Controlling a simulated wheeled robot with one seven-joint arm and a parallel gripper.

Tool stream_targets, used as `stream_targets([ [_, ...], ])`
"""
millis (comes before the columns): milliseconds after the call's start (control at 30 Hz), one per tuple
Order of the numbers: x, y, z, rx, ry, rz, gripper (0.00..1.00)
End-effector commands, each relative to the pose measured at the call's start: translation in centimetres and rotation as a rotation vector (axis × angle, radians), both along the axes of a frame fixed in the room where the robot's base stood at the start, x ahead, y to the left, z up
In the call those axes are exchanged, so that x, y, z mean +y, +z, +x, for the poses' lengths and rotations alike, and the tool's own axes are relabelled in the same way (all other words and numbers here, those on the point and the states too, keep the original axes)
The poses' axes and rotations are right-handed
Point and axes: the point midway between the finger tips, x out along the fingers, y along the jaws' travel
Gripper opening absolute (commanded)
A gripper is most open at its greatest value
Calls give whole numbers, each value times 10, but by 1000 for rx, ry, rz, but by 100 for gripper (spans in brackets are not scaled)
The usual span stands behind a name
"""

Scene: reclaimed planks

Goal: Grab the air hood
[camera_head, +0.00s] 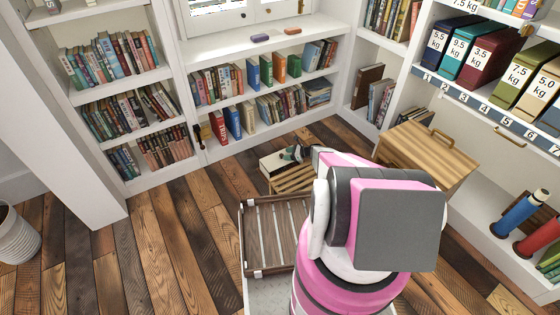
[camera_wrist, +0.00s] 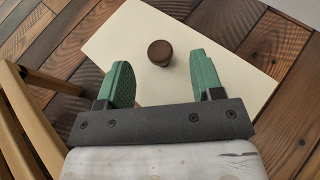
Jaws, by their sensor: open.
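A cream, flat-topped box with a round brown knob fits the air hood (camera_head: 271,166), though I cannot be sure of the name. It stands low on the plank floor in front of the bookshelf. In the wrist view its cream top (camera_wrist: 115,40) fills the upper middle, with the knob (camera_wrist: 160,53) standing on it. My gripper (camera_wrist: 161,68) is open, its green fingers on either side of the knob with gaps. The knob looks near the fingertips; I cannot tell the height between. In the head view my gripper (camera_head: 292,154) is over the box, partly hidden by my arm.
A slatted wooden bench (camera_head: 294,179) is close beside the box. A wooden crate (camera_head: 247,238) lies in front, and a wooden case (camera_head: 425,150) stands to the right. Bookshelves (camera_head: 250,100) line the back. Plank floor (camera_head: 165,225) is clear at left.

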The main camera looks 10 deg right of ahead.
Motion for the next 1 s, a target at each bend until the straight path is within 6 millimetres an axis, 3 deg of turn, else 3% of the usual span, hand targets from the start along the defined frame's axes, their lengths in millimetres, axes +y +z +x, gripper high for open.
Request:
stream_targets([
  [200, 26, -15, 11, 0, 2, -1, 61],
  [467, 31, -16, 12, 0, 1, -1, 61],
  [500, 31, -16, 12, 0, 1, -1, 54],
  [667, 31, -16, 12, 0, 1, -1, 2],
  [1000, 31, -13, 12, -1, 2, -1, 0],
])
